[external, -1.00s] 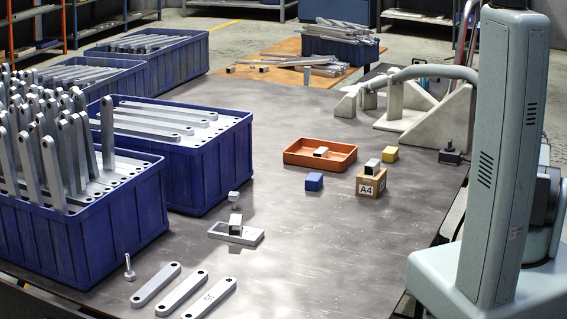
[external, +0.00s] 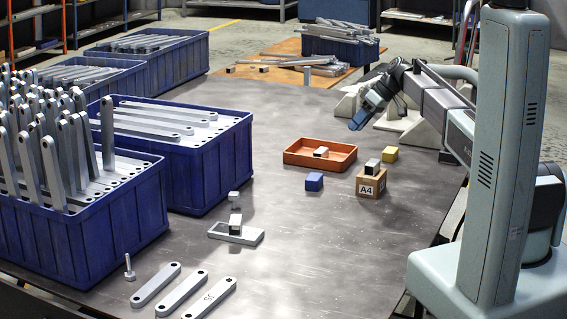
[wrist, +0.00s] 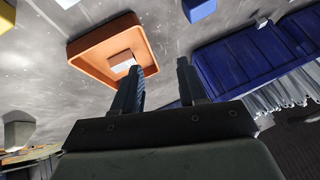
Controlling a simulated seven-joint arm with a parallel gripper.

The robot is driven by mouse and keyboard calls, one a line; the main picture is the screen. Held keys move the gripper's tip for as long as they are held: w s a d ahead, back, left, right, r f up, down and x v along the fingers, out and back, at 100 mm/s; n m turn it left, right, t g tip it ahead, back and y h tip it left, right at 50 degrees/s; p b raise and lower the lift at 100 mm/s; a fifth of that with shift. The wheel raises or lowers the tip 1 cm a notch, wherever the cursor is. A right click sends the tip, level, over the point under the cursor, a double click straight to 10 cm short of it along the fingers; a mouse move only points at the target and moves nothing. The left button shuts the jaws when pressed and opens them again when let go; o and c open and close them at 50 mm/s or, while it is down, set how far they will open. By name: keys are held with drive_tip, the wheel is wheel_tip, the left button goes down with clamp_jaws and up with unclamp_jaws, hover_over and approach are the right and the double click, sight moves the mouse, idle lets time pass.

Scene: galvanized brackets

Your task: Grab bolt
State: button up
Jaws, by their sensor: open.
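The bolt (external: 129,268) is a small grey metal piece standing upright, head down, on the table at the front left in the external view, beside the flat brackets. My gripper (external: 354,125) is in the air over the back right of the table, far from the bolt. In the wrist view my gripper (wrist: 161,78) shows two dark fingers apart with nothing between them. The bolt does not show in the wrist view.
Flat brackets (external: 182,292) lie right of the bolt. Blue crates of brackets (external: 80,235) stand at left. An orange tray (external: 300,160), a blue block (external: 314,181), a yellow block (external: 390,154) and an A4 box (external: 371,187) are mid-table. The front right table is clear.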

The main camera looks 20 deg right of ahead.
drive_tip(key=s+a+f+g+h, duration=0.15)
drive_tip(key=s+a, duration=0.35)
drive_tip(key=a, duration=0.9)
drive_tip(key=s+a+f+n, duration=0.1)
drive_tip(key=s+a+f, duration=0.3)
drive_tip(key=a, duration=1)
drive_tip(key=s+a+f+g+h, duration=0.1)
drive_tip(key=s+a, duration=0.5)
drive_tip(key=a, duration=0.8)
drive_tip(key=s+a+r+n+h, duration=0.15)
drive_tip(key=s+a+r, duration=0.25)
drive_tip(key=s+a, duration=0.95)
drive_tip(key=s+a+r+n, duration=0.3)
drive_tip(key=s+a, duration=0.7)
drive_tip(key=a, duration=0.7)
hover_over(128, 273)
drive_tip(key=d, duration=0.1)
drive_tip(key=shift+t, duration=0.45)
drive_tip(key=f, duration=0.6)
drive_tip(key=shift+w+f, duration=0.2)
drive_tip(key=shift+f, duration=0.2)
drive_tip(key=shift+s+d+x, duration=0.1)
drive_tip(key=shift+x, duration=1.4)
drive_tip(key=shift+s+d+x, duration=0.1)
drive_tip(key=shift+d+x, duration=0.05)
drive_tip(key=shift+x, duration=1.4)
clamp_jaws()
